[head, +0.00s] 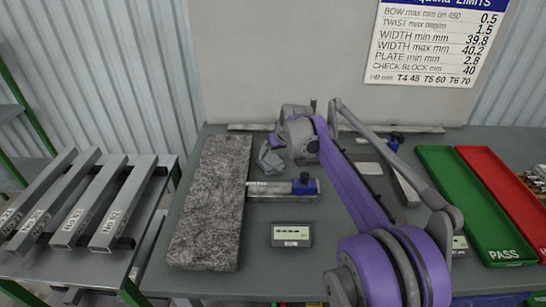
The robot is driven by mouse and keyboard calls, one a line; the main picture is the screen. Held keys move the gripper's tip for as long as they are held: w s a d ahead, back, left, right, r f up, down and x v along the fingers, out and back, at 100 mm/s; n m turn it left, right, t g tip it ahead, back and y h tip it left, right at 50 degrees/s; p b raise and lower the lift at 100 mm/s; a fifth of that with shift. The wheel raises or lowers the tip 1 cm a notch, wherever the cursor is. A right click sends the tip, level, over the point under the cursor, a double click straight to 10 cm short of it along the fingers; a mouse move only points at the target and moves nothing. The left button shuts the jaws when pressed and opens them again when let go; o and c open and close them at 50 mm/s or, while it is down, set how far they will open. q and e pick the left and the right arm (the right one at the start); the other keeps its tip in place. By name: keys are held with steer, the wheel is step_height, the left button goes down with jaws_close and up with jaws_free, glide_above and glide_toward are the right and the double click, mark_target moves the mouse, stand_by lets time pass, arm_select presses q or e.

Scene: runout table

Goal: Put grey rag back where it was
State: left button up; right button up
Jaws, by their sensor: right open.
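My right arm reaches in from the lower right, and its right gripper (270,158) hangs over the table's middle, just right of the slab's far part. It is open, and I see nothing held in it. I cannot make out a grey rag for certain; the arm and gripper hide part of the table. A long mottled grey slab (209,205), stone-like, lies on the left of the dark table (340,270). My left gripper is not in view.
A metal gauge with a blue knob (304,184) lies right of the slab, with a small display (291,234) nearer. A green tray (462,200) and red tray (505,195) lie right. Steel bars (75,210) rest on a left rack. A limits sign (436,40) hangs behind.

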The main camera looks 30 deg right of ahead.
steer(key=v, duration=0.3)
steer(key=shift+s+r, duration=0.15)
steer(key=shift+r, duration=0.1)
